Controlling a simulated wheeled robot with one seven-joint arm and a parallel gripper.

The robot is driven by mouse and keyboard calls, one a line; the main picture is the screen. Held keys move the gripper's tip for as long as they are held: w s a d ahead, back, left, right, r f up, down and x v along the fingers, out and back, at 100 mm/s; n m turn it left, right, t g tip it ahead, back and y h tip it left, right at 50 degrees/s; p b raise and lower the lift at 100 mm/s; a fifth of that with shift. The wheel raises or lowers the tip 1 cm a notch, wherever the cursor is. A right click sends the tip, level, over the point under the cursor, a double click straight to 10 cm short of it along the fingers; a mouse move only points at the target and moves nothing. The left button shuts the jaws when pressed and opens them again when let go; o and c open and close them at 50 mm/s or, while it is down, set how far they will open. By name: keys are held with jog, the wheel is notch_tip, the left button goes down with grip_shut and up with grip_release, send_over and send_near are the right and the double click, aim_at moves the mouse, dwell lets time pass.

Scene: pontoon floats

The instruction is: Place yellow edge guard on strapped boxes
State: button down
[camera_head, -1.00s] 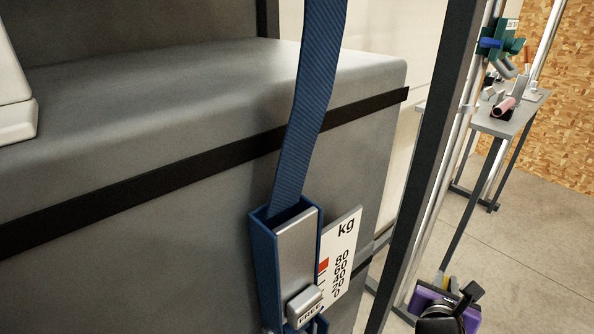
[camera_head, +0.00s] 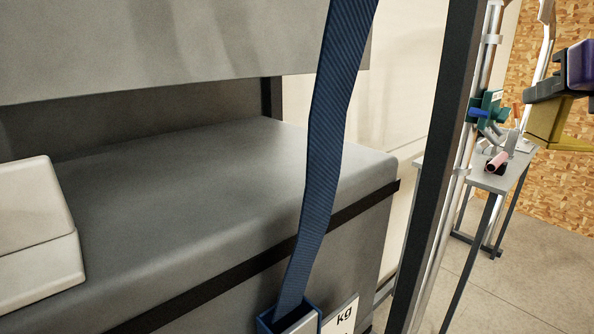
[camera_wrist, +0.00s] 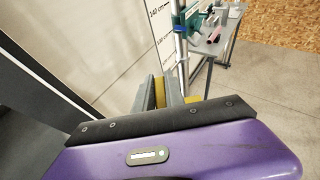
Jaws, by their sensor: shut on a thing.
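The yellow edge guard (camera_head: 548,122) is at the upper right of the head view, held by my gripper (camera_head: 541,92), which has a purple body and dark jaws. In the wrist view, parts of the yellow guard (camera_wrist: 158,92) show at the grey fingers, beyond the purple body; the rest is hidden. A large grey box-like block (camera_head: 200,190) with a rounded top edge fills the left and middle. A blue strap (camera_head: 325,140) runs down in front of it into a blue buckle (camera_head: 289,322). My gripper is to the right of the block and strap, apart from both.
A dark upright post (camera_head: 446,130) stands between the block and my gripper. A black band (camera_head: 240,270) runs along the block. A white box (camera_head: 35,220) is at left. A grey table (camera_head: 490,180) with small items stands behind at right, beside open floor.

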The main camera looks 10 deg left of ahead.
jog(key=s+a+r+n+g+y+p, duration=0.1)
jog(key=s+a+r+n+y+p, duration=0.1)
jog(key=s+a+r+n+y, duration=0.5)
jog(key=s+a+f+n+g+y, duration=0.35)
jog(key=s+a+f, duration=0.25)
jog(key=s+a, duration=0.5)
jog(key=shift+m+g+h, duration=0.25)
jog(key=shift+m, duration=0.1)
jog(key=shift+w+a+r+p+x, duration=0.15)
jog(key=shift+r+p+x, duration=0.6)
jog(key=shift+x, duration=1.95)
jog(key=shift+w+a+r+p+x, duration=0.15)
jog(key=shift+p+x, duration=1.15)
jog(key=shift+x, duration=1.45)
jog(key=shift+w+a+r+p+x, duration=0.1)
jog(key=shift+r+p+x, duration=0.65)
jog(key=shift+x, duration=1.95)
jog(key=shift+f, duration=0.4)
jog(key=c, duration=1.4)
grip_release()
